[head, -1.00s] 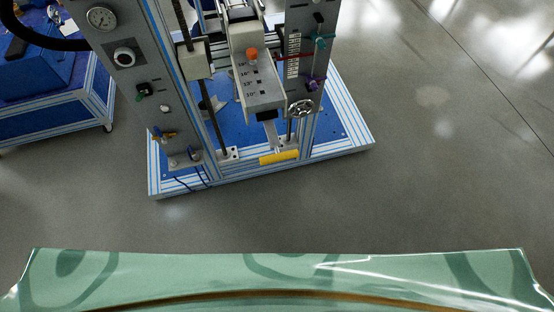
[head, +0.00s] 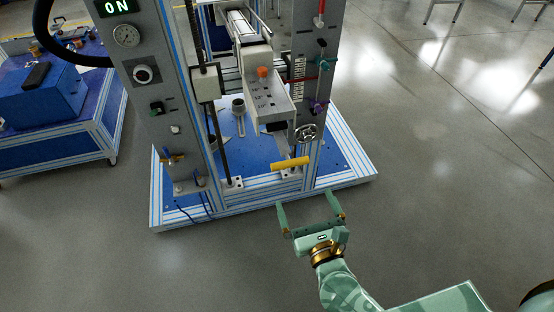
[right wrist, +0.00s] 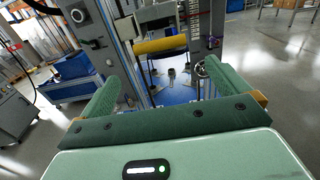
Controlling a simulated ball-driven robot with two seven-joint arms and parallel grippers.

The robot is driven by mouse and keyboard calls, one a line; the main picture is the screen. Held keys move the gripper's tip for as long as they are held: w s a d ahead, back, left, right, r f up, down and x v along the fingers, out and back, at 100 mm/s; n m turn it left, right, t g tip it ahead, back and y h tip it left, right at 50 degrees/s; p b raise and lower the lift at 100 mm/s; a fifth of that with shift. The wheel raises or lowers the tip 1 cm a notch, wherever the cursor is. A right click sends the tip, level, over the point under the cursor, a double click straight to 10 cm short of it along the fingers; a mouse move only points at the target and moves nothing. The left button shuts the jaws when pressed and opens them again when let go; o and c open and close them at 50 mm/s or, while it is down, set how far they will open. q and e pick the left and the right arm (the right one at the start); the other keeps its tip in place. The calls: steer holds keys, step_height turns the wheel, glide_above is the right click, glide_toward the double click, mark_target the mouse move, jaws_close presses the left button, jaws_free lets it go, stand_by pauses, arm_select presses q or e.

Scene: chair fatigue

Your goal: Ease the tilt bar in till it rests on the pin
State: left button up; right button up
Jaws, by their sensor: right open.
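The tilt bar ends in a yellow cylindrical grip (head: 290,163) low at the front of the test stand, and the grip lies across the upper middle of the right wrist view (right wrist: 160,45). An orange knob (head: 263,72), perhaps the pin, stands on a grey angle-marked block (head: 270,98) above the bar. My right gripper (head: 307,201) is open and empty, in front of and below the yellow grip in the head view, with its fingers pointing toward the stand. The grip is apart from both fingers. My left gripper is out of view.
The stand's grey control panel (head: 152,95) rises left of the bar. The right post carries a handwheel (head: 306,133) and coloured knobs. A blue-topped cart (head: 60,150) stands at the left. The floor (head: 440,190) to the right is clear.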

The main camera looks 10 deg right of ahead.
steer(key=w, duration=0.2)
glide_toward(286, 152)
steer(key=w, duration=0.6)
steer(key=w+f, duration=0.1)
steer(key=w, duration=0.1)
steer(key=shift+w+a, duration=0.1)
steer(key=shift+w, duration=0.25)
steer(key=shift+w+b, duration=0.3)
steer(key=shift+w, duration=0.1)
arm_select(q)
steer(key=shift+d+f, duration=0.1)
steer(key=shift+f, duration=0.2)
arm_select(e)
steer(key=shift+w, duration=0.3)
